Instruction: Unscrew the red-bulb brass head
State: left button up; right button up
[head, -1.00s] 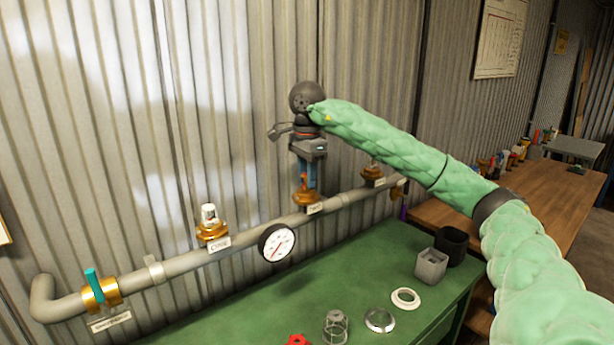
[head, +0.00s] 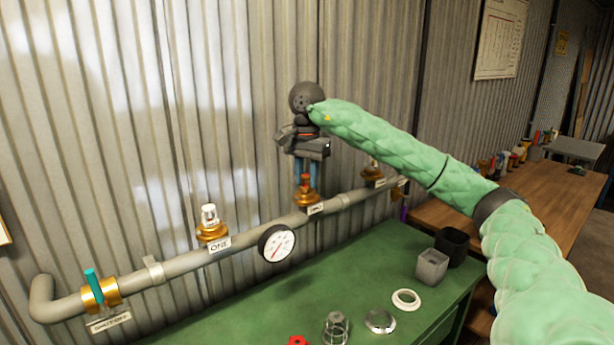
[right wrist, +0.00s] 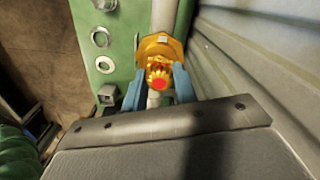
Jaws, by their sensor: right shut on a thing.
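The red-bulb brass head (head: 306,190) stands upright on the grey pipe, above the tag that seems to read TWO. In the right wrist view its brass body (right wrist: 160,47) and red bulb (right wrist: 159,84) show between the blue fingers. My right gripper (head: 306,182) points down from above with its fingers on either side of the head and is shut on it. The gripper's body hides the head's top in part. My left gripper is not in view.
The pipe (head: 185,260) carries a clear-bulb head (head: 210,222), another brass head (head: 373,172), a gauge (head: 277,243) and a teal-handled valve (head: 97,288). Below, the green bench (head: 330,275) holds rings, a wire cage (head: 337,328) and grey cups (head: 431,266). The corrugated wall stands close behind.

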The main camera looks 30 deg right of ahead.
aim_at(307, 174)
jog(key=shift+r, duration=0.3)
jog(key=shift+r+p, duration=0.35)
jog(key=shift+p, duration=0.1)
jog(key=shift+r+p, duration=0.75)
jog(key=shift+r, duration=0.15)
jog(key=shift+r+p, duration=2.1)
jog(key=shift+r, duration=0.35)
